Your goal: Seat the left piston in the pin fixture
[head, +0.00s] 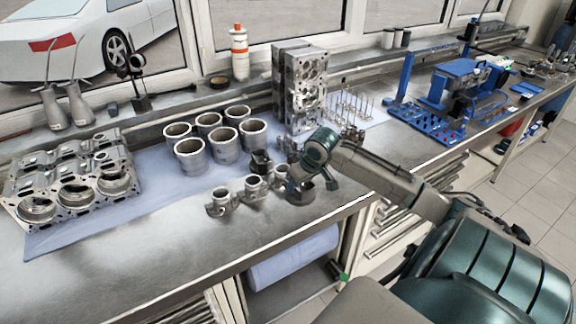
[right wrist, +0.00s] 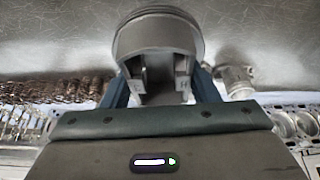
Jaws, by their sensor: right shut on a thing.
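My right gripper (head: 304,181) is low over the bench near its front edge. In the right wrist view, its two blue fingers (right wrist: 161,88) are shut on a grey piston (right wrist: 158,38), one finger on each side of its skirt. The piston's round, ringed end points away from the gripper. In the head view the held piston (head: 299,193) is dark and partly hidden by the gripper. I cannot tell whether it touches the bench. A small dark block (head: 261,160) stands just left of the gripper; I cannot tell if it is the pin fixture. My left gripper is out of view.
Small metal parts (head: 221,203) stand in a row left of the gripper. Several cylinder liners (head: 190,157) stand behind them on a blue mat. An engine block (head: 75,180) lies far left, and a tall cylinder head (head: 299,90) stands behind. The front left bench is clear.

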